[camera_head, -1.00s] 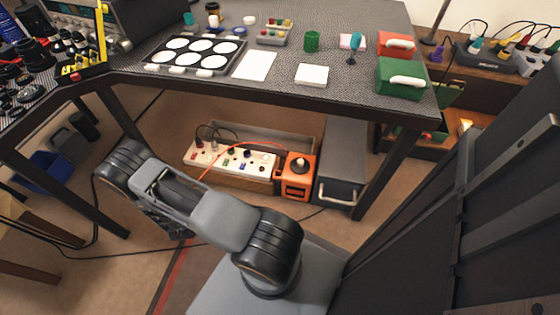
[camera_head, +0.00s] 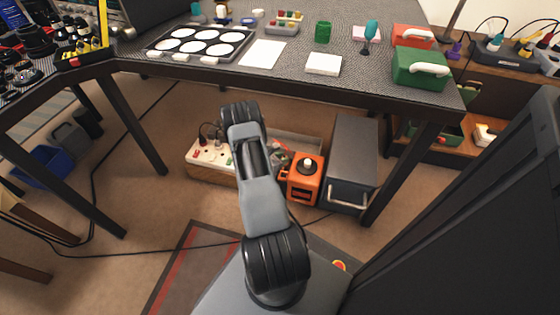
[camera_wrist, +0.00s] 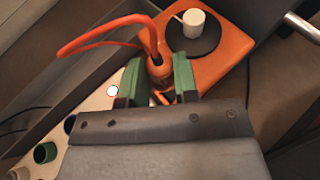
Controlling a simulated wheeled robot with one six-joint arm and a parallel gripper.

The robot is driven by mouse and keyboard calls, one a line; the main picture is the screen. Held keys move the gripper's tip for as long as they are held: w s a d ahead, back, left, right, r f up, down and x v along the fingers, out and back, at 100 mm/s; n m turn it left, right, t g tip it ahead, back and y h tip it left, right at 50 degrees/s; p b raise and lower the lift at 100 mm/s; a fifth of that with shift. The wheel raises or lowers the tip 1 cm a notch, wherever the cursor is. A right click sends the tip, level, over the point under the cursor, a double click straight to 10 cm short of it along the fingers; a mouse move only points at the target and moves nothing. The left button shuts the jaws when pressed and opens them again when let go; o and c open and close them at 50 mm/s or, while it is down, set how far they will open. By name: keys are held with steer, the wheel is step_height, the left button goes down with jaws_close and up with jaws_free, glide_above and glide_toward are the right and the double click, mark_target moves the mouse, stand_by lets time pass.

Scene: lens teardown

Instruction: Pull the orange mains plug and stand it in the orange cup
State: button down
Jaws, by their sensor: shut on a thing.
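In the wrist view my gripper (camera_wrist: 158,84) has its two green-padded fingers closed around the orange mains plug (camera_wrist: 160,72). An orange cord (camera_wrist: 98,46) runs from the plug up and to the left. The plug is beside the orange box and near the end of the white power strip (camera_wrist: 98,104). I cannot tell whether its pins are in a socket. In the head view my arm hides the gripper and plug, and covers part of the strip (camera_head: 208,153). I do not make out an orange cup in either view.
The orange box (camera_head: 305,183) with a black dial and pale knob stands right of the strip under the table (camera_head: 300,88). A dark grey cabinet (camera_head: 353,155) stands beside it. A green cup (camera_head: 322,32) and a green toolbox (camera_head: 420,70) are on the tabletop.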

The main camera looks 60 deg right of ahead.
steer(key=shift+f+b, duration=2)
steer(key=shift+f, duration=0.85)
steer(key=shift+a, duration=0.1)
steer(key=shift+f, duration=1.55)
steer(key=c, duration=0.8)
jaws_free()
steer(key=shift+s, duration=0.1)
